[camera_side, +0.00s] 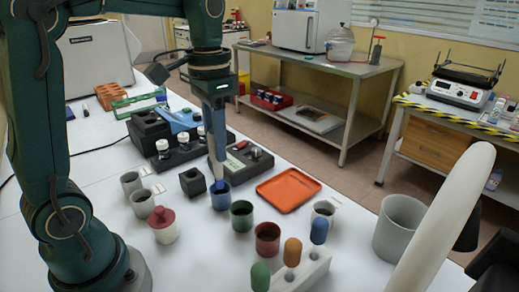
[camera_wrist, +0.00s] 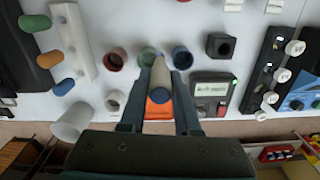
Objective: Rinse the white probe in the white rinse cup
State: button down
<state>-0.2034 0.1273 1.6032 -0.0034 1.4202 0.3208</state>
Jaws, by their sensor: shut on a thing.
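My gripper (camera_side: 216,150) points down and is shut on a pale, slim probe (camera_wrist: 160,72), whose near end looks blue-grey in the wrist view (camera_wrist: 160,96). The probe's lower end is at the blue cup (camera_side: 221,199) in the side view; I cannot tell whether it is inside or just above the rim. The green cup (camera_side: 241,219) and red cup (camera_side: 267,241) continue the row. A whitish cup (camera_side: 323,215), likely the white rinse cup, stands right of them, apart from the probe. It also shows in the wrist view (camera_wrist: 113,103).
An orange tray (camera_side: 287,190) lies behind the cups. A white rack (camera_side: 308,272) holds green, orange and blue probes in front. A large grey beaker (camera_side: 400,225) stands right. A red-lidded jar (camera_side: 163,228) and a black block (camera_side: 193,182) are at left.

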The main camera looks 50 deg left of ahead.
jog(key=shift+d+f, duration=0.15)
jog(key=shift+d, duration=0.45)
jog(key=shift+a+n, duration=0.15)
jog(key=shift+n, duration=0.65)
jog(key=shift+w+n, duration=0.2)
jog(key=shift+n, duration=0.2)
jog(key=w+d+n+t+h, duration=0.1)
jog(key=w+d+n, duration=0.3)
jog(key=w+d, duration=0.7)
jog(key=w, duration=0.2)
jog(key=shift+w+f+t+h, duration=0.2)
jog(key=shift+w+t+h, duration=0.1)
jog(key=shift+w+t, duration=0.1)
jog(key=shift+s+d+f, duration=0.1)
jog(key=shift+d+f, duration=0.05)
jog(key=shift+f, duration=0.05)
jog(key=shift+d+f, duration=0.15)
jog(key=shift+f, duration=0.05)
